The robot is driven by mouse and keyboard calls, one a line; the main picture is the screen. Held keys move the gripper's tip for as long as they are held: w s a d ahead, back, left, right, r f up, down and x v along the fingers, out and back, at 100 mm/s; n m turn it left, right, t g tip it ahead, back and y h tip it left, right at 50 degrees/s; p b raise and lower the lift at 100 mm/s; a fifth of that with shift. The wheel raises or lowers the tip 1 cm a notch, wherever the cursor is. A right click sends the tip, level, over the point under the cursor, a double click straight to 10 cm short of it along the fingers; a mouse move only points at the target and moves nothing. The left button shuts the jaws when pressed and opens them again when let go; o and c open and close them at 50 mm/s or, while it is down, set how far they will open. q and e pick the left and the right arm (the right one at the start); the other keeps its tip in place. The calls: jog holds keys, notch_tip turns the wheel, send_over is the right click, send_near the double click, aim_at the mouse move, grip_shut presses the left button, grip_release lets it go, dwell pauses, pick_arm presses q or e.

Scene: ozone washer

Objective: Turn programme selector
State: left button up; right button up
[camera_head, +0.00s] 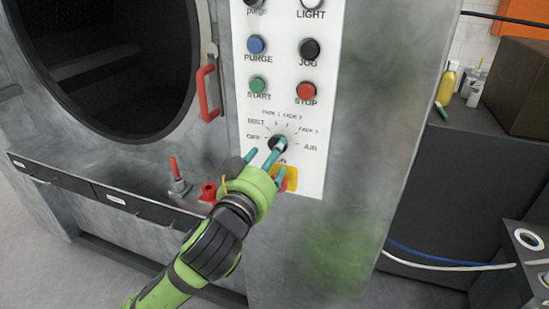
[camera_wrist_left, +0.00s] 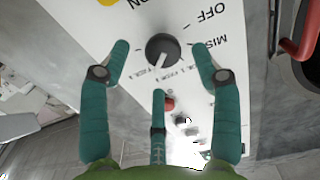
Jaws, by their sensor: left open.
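The programme selector is a round black knob (camera_head: 278,142) on the white control panel (camera_head: 318,110), ringed by printed marks including OFF, MIST and AIR. In the left wrist view the knob (camera_wrist_left: 162,47) shows a pale pointer line directed at the small labels beyond MIST; which one is unclear. My left gripper (camera_head: 266,155) has green and teal fingers and is open at the panel. In the left wrist view my left gripper (camera_wrist_left: 160,62) has two fingers either side of the knob and a third below it, with visible gaps. Contact cannot be told. My right gripper is not in view.
Above the selector sit the green START (camera_head: 258,84), red STOP (camera_head: 306,91), blue PURGE (camera_head: 256,44) and black JOG (camera_head: 309,49) buttons. A yellow plate (camera_head: 291,174) lies just below the selector. A red door handle (camera_head: 207,92) is to the left.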

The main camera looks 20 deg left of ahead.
pick_arm(q)
jog(key=shift+w+r+p, duration=0.1)
jog(key=shift+w+p, duration=0.3)
jog(key=shift+w, duration=1.5)
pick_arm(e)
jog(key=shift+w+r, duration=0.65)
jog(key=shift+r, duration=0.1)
pick_arm(q)
jog(key=c, duration=1.1)
jog(key=shift+m+p, duration=0.8)
jog(key=shift+m, duration=0.3)
jog(key=shift+c, duration=0.2)
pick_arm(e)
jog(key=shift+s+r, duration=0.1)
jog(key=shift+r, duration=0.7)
pick_arm(q)
jog(key=o, duration=1.1)
jog(key=shift+o, duration=0.2)
jog(key=shift+a, duration=0.1)
